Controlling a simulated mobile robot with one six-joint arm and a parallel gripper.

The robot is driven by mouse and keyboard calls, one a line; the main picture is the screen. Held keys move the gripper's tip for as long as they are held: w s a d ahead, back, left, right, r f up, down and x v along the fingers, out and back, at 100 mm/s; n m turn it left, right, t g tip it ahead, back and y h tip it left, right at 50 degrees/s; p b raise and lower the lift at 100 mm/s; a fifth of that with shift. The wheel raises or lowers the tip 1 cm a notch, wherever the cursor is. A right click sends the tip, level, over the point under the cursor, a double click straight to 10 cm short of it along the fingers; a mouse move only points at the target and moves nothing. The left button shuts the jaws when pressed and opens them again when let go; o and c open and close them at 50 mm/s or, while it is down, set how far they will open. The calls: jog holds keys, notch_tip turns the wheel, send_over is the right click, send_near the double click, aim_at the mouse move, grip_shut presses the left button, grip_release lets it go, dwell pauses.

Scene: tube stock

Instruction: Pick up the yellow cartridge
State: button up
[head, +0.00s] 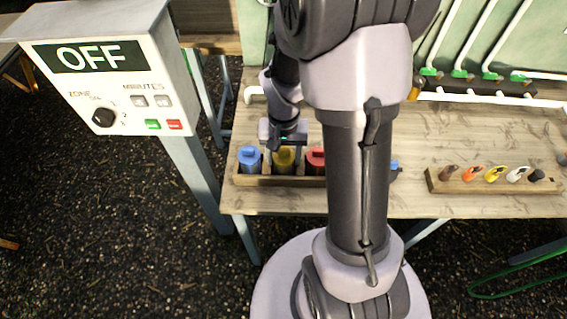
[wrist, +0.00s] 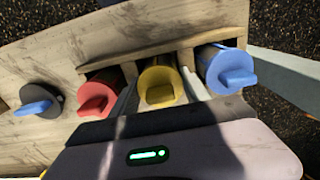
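The yellow cartridge (head: 284,158) stands in the middle slot of a wooden rack, between a blue one (head: 249,157) and a red one (head: 315,160). In the wrist view the yellow cartridge (wrist: 160,86) has a raised tab on its round top. My gripper (head: 284,150) is low over the yellow cartridge. In the wrist view my gripper's fingers (wrist: 160,92) are apart, one on each side of the yellow cartridge. I cannot tell whether they touch it. The gripper body hides the near side of the rack in the wrist view.
The wooden rack (head: 270,181) stands at the bench's front edge. Another blue-tabbed cartridge (wrist: 36,107) stands outside the rack on the bench (head: 420,140). A second rack (head: 460,186) with several small coloured pieces is at right. A control box (head: 105,75) reading OFF stands at left.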

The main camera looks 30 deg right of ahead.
jog(key=c, duration=0.7)
notch_tip(320, 180, up, 10)
jog(key=p, duration=0.4)
jog(key=shift+r+p, duration=2.1)
jog(key=shift+r, duration=0.4)
